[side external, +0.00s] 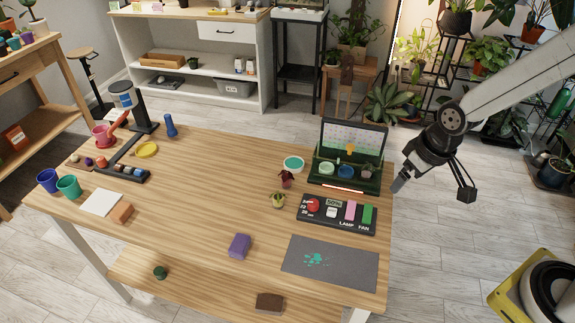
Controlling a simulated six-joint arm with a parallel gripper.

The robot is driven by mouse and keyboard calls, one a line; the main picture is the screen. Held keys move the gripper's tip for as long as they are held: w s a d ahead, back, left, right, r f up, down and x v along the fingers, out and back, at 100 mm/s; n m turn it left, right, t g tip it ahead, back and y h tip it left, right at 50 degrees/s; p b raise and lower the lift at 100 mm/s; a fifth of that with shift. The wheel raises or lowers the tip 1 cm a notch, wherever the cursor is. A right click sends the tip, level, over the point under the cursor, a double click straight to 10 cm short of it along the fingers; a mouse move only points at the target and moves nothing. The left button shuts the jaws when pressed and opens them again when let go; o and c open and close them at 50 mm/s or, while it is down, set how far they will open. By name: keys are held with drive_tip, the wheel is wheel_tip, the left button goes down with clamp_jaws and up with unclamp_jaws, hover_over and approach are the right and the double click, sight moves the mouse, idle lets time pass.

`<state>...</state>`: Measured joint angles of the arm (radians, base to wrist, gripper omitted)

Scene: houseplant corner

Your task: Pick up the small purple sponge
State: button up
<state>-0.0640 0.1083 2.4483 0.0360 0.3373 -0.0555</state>
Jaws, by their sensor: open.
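A small purple block, which looks like the sponge (239,246), lies on the wooden table (195,215) near its front middle. It stands clear of its neighbours, left of a grey mat (300,262). My gripper (432,189) is open and empty at the right, raised past the table's right edge. It is well to the right of the purple sponge, and nothing is between its fingers.
A black control panel (340,229) and an open green case (345,185) stand at the table's right. Small plants (278,199) sit left of the panel. An orange-brown block (122,213) and a dark brown block (270,302) lie apart. Table around the sponge is clear.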

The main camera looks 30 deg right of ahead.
drive_tip(key=w+a+f+n, duration=0.2)
drive_tip(key=w+a+f, duration=0.1)
drive_tip(key=w+a, duration=0.5)
drive_tip(key=n+y, duration=0.3)
drive_tip(key=n, duration=0.3)
approach(239, 243)
wheel_tip(239, 243, down, 2)
drive_tip(key=a, duration=0.1)
drive_tip(key=shift+x, duration=1.4)
drive_tip(key=shift+w+f, duration=0.1)
drive_tip(key=shift+x, duration=2.45)
drive_tip(key=shift+w+d, duration=0.15)
drive_tip(key=c, duration=0.9)
